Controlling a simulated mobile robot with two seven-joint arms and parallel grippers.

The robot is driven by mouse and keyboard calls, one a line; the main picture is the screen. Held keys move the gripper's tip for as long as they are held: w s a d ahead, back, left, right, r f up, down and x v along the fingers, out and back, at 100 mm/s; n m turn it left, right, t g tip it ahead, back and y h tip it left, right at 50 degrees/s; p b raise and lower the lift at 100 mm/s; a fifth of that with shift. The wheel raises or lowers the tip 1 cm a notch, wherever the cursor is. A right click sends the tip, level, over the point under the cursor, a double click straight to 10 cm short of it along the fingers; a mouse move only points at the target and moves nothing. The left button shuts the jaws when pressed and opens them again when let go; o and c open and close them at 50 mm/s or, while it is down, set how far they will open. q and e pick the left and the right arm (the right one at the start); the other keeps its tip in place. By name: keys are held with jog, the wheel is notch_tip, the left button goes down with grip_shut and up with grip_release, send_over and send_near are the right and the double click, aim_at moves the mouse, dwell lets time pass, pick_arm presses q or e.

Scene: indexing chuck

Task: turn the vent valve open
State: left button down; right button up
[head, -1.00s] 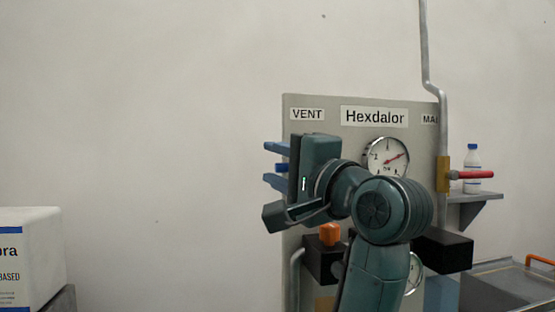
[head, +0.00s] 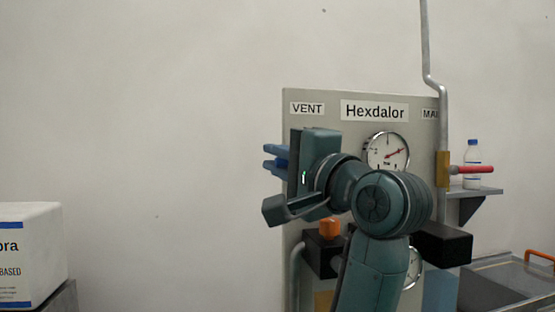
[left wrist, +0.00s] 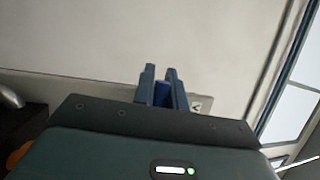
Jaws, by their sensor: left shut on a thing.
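The fingers (left wrist: 162,77) also show in the left wrist view, one on each side of the handle. The valve body is hidden behind my gripper and arm in the head view. My right gripper is not in view.
The panel carries a round gauge (head: 386,153) and an orange knob (head: 329,228). A red-handled valve (head: 475,170) is at the right, by a vertical pipe (head: 443,120) and a bottle (head: 473,152) on a shelf. A white box (head: 35,250) stands far left.

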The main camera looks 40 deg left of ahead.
aim_at(286, 137)
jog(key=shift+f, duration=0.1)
pick_arm(q)
jog(key=m+t, duration=0.1)
jog(key=m, duration=0.1)
jog(key=r+m+t+b, duration=0.1)
jog(key=m, duration=0.1)
jog(key=r+m+t, duration=0.1)
jog(key=m, duration=0.1)
jog(key=shift+w+d+r+m+y, duration=0.25)
jog(key=shift+w+m+y, duration=0.05)
jog(key=shift+y, duration=0.1)
jog(key=shift+w+d+r+m+t, duration=0.15)
jog(key=shift+r+m+t, duration=0.2)
jog(key=shift+m, duration=0.55)
jog(key=shift+m+t, duration=0.3)
jog(key=shift+t, duration=0.05)
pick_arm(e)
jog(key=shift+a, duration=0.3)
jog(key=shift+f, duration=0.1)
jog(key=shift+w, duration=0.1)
pick_arm(q)
jog(key=c, duration=1.4)
grip_release()
jog(key=shift+c, duration=0.2)
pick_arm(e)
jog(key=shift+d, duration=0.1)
